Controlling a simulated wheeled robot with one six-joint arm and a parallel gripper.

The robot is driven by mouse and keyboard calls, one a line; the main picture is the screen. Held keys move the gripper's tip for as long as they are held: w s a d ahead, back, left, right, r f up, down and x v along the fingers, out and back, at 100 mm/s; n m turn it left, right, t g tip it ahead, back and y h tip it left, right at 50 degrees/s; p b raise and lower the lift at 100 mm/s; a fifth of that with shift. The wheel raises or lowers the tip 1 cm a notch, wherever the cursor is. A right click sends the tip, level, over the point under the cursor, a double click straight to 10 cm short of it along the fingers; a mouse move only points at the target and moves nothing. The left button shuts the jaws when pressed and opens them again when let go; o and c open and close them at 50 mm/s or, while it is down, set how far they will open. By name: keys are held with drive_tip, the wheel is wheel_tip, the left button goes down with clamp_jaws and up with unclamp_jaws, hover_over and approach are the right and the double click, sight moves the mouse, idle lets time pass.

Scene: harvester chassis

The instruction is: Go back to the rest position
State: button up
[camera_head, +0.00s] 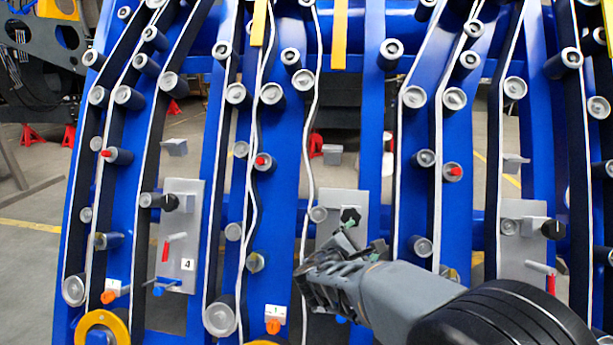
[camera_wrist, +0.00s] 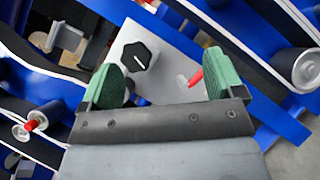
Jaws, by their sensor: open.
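My gripper (camera_head: 352,245) is in front of the middle grey panel (camera_head: 336,205) on the blue chassis, with the arm reaching in from the lower right. In the wrist view, its two green-padded fingers (camera_wrist: 164,84) stand apart with nothing held between them. Beyond them is the grey panel (camera_wrist: 160,38) with a black knob (camera_wrist: 139,57) and a red-tipped lever (camera_wrist: 194,77). In the head view the black knob (camera_head: 350,215) shows just above the gripper. The lower part of that panel is hidden by my gripper and arm.
A left panel (camera_head: 181,225) marked 4 and a right panel (camera_head: 520,225) carry similar knobs and red levers. Blue beams with protruding grey rollers (camera_head: 270,94) and belts surround the gripper. Yellow rings (camera_head: 101,327) sit low at the left. Red stands (camera_head: 32,135) are on the floor behind.

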drive_tip(key=s+d+r+m+g+y+p, duration=0.1)
drive_tip(key=s+d+r+m+g+p, duration=0.3)
drive_tip(key=s+r+m+p, duration=0.3)
drive_tip(key=s+d+r+m+g+y+p, duration=0.2)
drive_tip(key=s+d+r+m+g+p, duration=0.2)
drive_tip(key=s+r+p, duration=0.3)
drive_tip(key=s+a+r+m+y+p, duration=0.3)
drive_tip(key=r+p, duration=0.3)
drive_tip(key=p, duration=0.2)
drive_tip(key=s+a+r+m+g+y+p, duration=0.1)
drive_tip(key=s+a+r+m+y+p, duration=0.2)
drive_tip(key=p, duration=0.5)
wheel_tip(320, 180, up, 3)
drive_tip(key=s+m+y, duration=0.1)
drive_tip(key=m+y, duration=0.1)
drive_tip(key=m, duration=0.1)
drive_tip(key=shift+a+r, duration=0.2)
drive_tip(key=shift+a, duration=0.15)
drive_tip(key=shift+c, duration=0.4)
